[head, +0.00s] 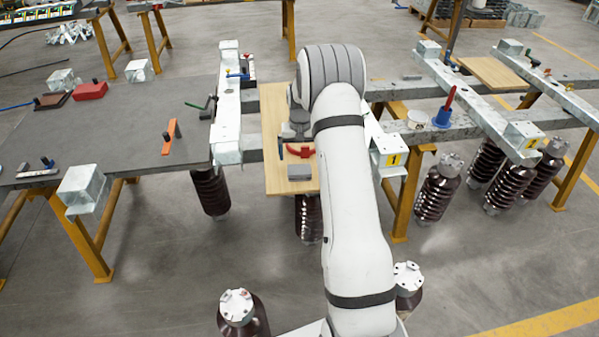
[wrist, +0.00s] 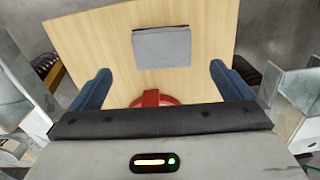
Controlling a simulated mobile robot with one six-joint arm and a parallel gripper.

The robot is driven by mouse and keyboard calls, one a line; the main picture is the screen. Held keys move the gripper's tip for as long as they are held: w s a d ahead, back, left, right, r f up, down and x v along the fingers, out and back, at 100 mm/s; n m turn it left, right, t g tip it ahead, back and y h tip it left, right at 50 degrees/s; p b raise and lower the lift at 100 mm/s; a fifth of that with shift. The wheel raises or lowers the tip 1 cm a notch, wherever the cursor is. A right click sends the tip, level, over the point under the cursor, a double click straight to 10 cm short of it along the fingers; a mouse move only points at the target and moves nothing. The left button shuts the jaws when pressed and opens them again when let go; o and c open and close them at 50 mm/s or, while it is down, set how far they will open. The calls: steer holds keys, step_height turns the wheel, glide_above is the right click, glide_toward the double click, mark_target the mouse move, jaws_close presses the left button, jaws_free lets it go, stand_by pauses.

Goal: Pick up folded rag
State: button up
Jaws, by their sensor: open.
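The folded rag (wrist: 161,47) is a flat grey square lying on a light wooden board. It also shows in the head view (head: 299,172) near the board's front end. My gripper (wrist: 157,83) is open, with its two blue fingers spread wide to the left and right. The rag lies beyond the fingertips in the wrist view, between their lines. Nothing is between the fingers except the board's surface and part of a red object. In the head view my arm hides part of the board, and the fingers are hard to make out there.
The wooden board (head: 277,110) spans metal beams. A red object (wrist: 151,98) lies on it close to my gripper. A grey table (head: 110,140) with tools stands left. Metal beams (head: 228,105) flank the board. A blue container with a red handle (head: 443,116) stands right.

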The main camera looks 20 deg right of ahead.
mark_target(299, 169)
steer(key=f+p, duration=0.1)
steer(key=f, duration=0.7)
steer(key=shift+a+p, duration=0.2)
steer(key=shift+p, duration=0.1)
steer(key=shift+c, duration=0.2)
steer(key=c, duration=1)
steer(key=shift+o, duration=0.2)
steer(key=shift+r, duration=0.1)
step_height(299, 169, up, 10)
steer(key=shift+f+b, duration=0.1)
steer(key=shift+b, duration=0.65)
